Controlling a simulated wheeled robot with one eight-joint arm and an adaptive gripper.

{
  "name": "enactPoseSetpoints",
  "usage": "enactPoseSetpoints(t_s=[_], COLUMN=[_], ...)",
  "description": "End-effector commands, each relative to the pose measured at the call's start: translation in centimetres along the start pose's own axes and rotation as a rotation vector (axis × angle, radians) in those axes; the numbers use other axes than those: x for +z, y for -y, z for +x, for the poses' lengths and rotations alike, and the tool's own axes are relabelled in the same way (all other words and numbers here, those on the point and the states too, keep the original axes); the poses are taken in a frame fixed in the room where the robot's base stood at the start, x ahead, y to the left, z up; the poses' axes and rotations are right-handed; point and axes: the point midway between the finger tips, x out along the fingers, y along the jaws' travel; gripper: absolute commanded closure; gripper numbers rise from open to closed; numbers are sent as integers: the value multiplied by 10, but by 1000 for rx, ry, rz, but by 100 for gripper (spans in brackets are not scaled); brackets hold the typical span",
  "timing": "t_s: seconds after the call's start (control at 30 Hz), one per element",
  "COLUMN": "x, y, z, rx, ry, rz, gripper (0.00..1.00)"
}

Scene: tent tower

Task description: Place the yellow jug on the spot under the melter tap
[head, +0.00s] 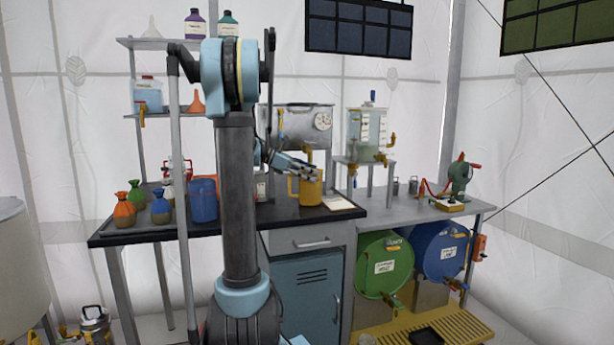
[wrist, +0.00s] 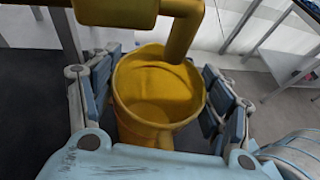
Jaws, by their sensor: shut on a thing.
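The yellow jug (head: 309,190) is upright at the dark worktop, below the melter tap (head: 308,152) on the metal melter (head: 290,120). My gripper (head: 292,168) reaches it from the left and is shut on it. In the wrist view the jug (wrist: 160,90) is seen from above, its open mouth between my two fingers, and it looks empty inside. The yellow tap pipe (wrist: 182,40) hangs over the far rim of the jug. The spot under the tap is hidden by the jug and gripper. I cannot tell whether the jug's base touches the worktop.
A white sheet (head: 341,203) lies right of the jug on the worktop (head: 215,224). A blue container (head: 203,200) and several small coloured bottles stand to the left. A clear tank (head: 367,130) stands on a stand to the right. Green (head: 384,265) and blue (head: 440,250) drums sit below.

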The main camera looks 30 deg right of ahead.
Motion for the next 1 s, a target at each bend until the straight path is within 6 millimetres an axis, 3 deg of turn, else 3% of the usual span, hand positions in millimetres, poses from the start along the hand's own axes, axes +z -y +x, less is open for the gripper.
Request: enactPoseSetpoints(t_s=[0.13, 0.17, 0.2, 0.23, 0.3, 0.77, 1.0], x=[-5, -6, -6, -7, -7, -6, -6], y=[0, 0, 0, 0, 0, 0, -1], z=[-2, -3, -4, -4, -5, -9, -39], rx=[5, 6, 7, 8, 8, 10, 12], ry=[-2, -2, -3, -3, -3, -1, -1], rz=[-2, -3, -3, -3, -3, -4, -6], gripper=[71, 78, 78, 25, 9, 7, 7])
